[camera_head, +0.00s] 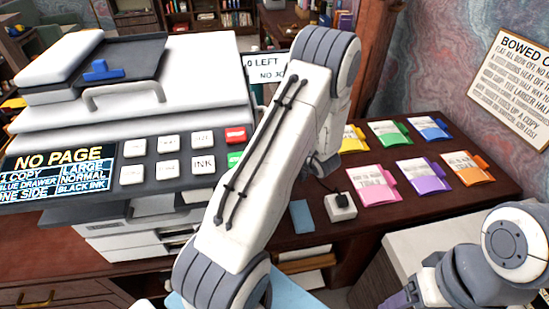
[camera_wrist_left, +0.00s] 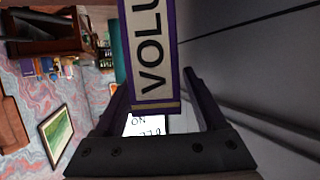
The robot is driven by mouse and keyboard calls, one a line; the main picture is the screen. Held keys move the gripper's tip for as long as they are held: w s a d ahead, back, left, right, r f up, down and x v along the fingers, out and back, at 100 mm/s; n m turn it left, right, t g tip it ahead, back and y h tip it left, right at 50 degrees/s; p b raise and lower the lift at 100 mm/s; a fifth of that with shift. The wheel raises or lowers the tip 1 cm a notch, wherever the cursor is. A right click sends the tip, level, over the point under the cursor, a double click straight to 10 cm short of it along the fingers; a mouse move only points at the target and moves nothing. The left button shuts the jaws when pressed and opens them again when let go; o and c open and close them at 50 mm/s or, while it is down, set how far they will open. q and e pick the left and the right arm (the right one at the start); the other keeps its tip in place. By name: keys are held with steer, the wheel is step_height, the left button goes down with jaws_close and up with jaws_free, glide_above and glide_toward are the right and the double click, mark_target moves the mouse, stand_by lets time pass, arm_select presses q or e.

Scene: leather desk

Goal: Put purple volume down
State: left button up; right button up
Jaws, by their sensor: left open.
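The purple volume (camera_wrist_left: 150,55) shows in the left wrist view as a purple-edged cream spine with black letters reading "VOLU". Its near end lies in the space between the two fingers of my left gripper (camera_wrist_left: 160,92), which is open. A small gap shows on the right side; I cannot tell whether the left finger touches it. In the head view my large arm link fills the middle, and neither the left gripper nor the volume can be made out there. Part of my right gripper (camera_head: 400,297) shows at the lower right edge, its jaws mostly cut off.
A large copier (camera_head: 150,110) with buttons and a "NO PAGE" screen (camera_head: 60,172) stands at the left. Colored folders, including a purple one (camera_head: 426,178), lie on the dark desk (camera_head: 330,240) at the right. A small white box (camera_head: 340,207) sits near a blue card (camera_head: 301,217).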

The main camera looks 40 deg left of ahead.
arm_select(q)
steer(key=shift+w+a+f, duration=0.15)
steer(key=shift+a, duration=0.15)
jaws_close()
stand_by(1.2)
